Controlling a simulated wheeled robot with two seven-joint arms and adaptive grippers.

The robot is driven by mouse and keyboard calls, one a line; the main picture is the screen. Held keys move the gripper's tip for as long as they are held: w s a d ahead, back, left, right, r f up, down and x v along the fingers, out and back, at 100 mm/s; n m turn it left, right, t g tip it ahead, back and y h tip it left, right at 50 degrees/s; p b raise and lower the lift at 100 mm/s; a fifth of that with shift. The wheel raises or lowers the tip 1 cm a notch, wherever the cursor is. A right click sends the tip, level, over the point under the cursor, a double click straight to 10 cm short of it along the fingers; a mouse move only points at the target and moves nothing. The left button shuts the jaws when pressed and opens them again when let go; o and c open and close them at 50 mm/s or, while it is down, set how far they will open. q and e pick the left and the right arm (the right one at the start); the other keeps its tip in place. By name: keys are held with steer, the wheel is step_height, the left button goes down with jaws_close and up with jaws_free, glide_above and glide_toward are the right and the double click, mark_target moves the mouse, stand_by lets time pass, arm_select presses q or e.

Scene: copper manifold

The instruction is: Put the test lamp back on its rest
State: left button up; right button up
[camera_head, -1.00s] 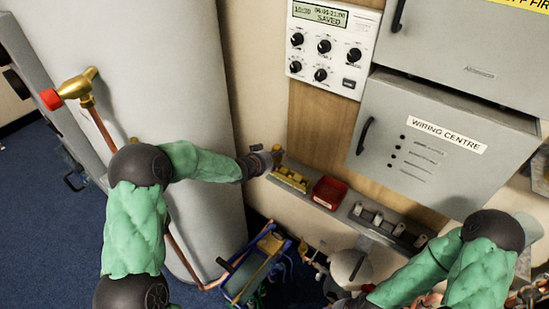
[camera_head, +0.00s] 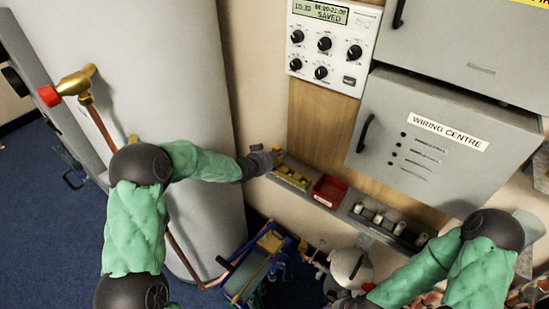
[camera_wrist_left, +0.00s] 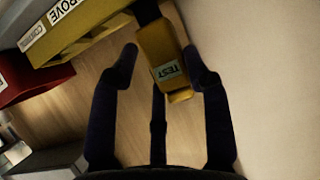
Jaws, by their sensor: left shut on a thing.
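The yellow test lamp (camera_wrist_left: 168,62), with a TEST label and a dark upper end, is between the fingertips of my left gripper (camera_wrist_left: 163,68). In the head view my left gripper (camera_head: 270,158) is shut on it, by the wall at the left end of a shelf. A yellow holder (camera_wrist_left: 75,32) with a PROVE label is beside the lamp in the wrist view; it also shows on the shelf in the head view (camera_head: 292,178). I cannot tell which part is the rest. My right gripper (camera_head: 343,302) is low in the head view, partly cut off, its fingers unclear.
A red tray (camera_head: 329,191) and a rack of small pale items (camera_head: 388,221) continue along the shelf. The wiring centre box (camera_head: 440,135) hangs above. A large grey cylinder (camera_head: 175,60) stands left, and a blue-framed carrier (camera_head: 255,262) is below.

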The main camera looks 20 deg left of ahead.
arm_select(q)
steer(key=shift+f+b, duration=0.45)
steer(key=shift+f, duration=0.15)
steer(key=o, duration=1.3)
steer(key=v, duration=1.2)
steer(key=s+d+f+n+g+p, duration=0.1)
steer(key=s+d+f+g, duration=0.1)
steer(key=s+d+f, duration=0.3)
steer(key=s+d+f+n+g, duration=0.1)
steer(key=s+f+n+g, duration=0.1)
steer(key=f, duration=0.6)
steer(key=s+d+f+n+g+p, duration=0.1)
steer(key=s+d+f, duration=0.25)
steer(key=f, duration=0.25)
steer(key=s+d+f+g, duration=0.1)
steer(key=s+f+g, duration=0.1)
steer(key=s, duration=0.4)
steer(key=s+d+f+n+g, duration=0.1)
steer(key=s+d+f+g, duration=0.1)
steer(key=s+f, duration=0.2)
steer(key=s+d+f+n+g, duration=0.1)
steer(key=s+f, duration=0.3)
steer(key=s, duration=0.5)
steer(key=shift+d+g+p, duration=0.3)
steer(key=shift+g+p, duration=0.15)
steer(key=shift+g, duration=0.15)
